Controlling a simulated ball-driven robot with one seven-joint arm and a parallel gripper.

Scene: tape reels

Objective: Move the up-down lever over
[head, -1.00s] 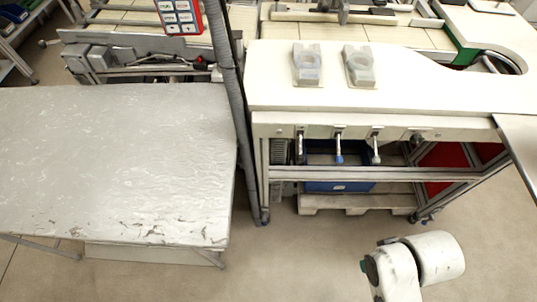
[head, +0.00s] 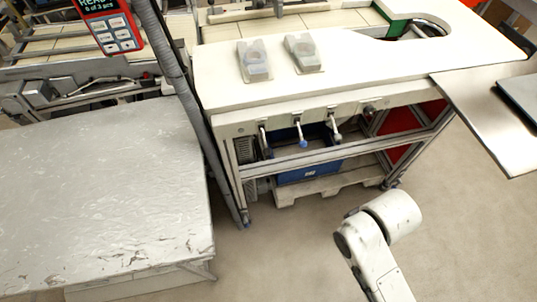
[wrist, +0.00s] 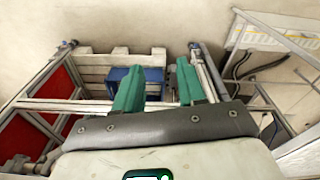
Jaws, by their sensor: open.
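Several small levers hang from the front edge of the white worktable (head: 420,60) in the head view. The left lever (head: 264,138) and right lever (head: 335,129) are metal, and the middle lever (head: 300,133) has a blue tip. I cannot tell which one is the up-down lever. My gripper (wrist: 158,80) shows in the wrist view with its two green fingers apart and nothing between them. No lever is clearly seen between or touching the fingers. In the head view only my arm shows at lower right, and the gripper is out of sight.
A blue crate (head: 308,170) sits on a pale pallet (head: 335,181) under the worktable. A grey table (head: 90,190) stands at left beside a dark post (head: 180,90). Open floor lies in front.

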